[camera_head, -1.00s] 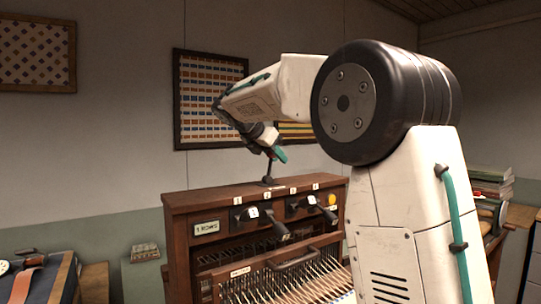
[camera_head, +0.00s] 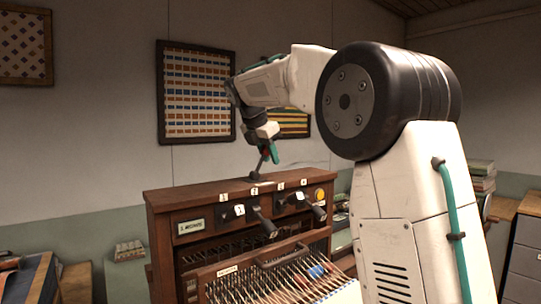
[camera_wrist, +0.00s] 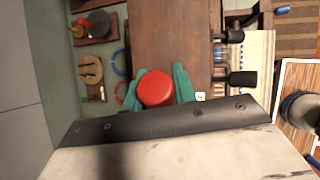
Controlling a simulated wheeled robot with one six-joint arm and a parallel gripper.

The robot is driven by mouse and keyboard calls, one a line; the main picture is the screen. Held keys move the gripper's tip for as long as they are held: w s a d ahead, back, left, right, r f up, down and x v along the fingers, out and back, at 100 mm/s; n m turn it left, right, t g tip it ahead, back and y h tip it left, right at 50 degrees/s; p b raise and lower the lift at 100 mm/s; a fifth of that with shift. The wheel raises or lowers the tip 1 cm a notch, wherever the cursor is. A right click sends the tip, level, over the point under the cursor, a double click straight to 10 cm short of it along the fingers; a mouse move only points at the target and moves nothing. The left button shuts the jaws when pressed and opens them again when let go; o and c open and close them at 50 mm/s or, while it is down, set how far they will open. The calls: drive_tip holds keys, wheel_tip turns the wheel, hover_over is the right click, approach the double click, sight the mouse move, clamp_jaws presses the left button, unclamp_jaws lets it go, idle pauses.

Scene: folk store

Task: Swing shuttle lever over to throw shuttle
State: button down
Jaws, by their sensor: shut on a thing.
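The shuttle lever (camera_head: 259,166) stands on the wooden top of the loom (camera_head: 175,196) and leans to the right in the head view. Its round red knob (camera_wrist: 157,88) sits between the two teal fingers of my gripper (camera_wrist: 157,92) in the wrist view. My gripper (camera_head: 268,153) is shut on the knob from above. In the head view the fingers hide most of the knob. A small blue piece (camera_head: 316,271) shows among the threads at the loom's front.
Black-handled levers (camera_head: 266,223) with number tags jut from the loom's front panel. An orange-yellow button (camera_head: 319,194) is at its right end. A small sign (camera_head: 190,226) is on the left, its text blurred. Books (camera_head: 129,250) lie on a ledge at left.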

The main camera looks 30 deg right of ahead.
drive_tip(key=c, duration=1.1)
unclamp_jaws()
drive_tip(key=v, duration=0.7)
drive_tip(key=shift+a+r, duration=0.15)
drive_tip(key=shift+r, duration=0.15)
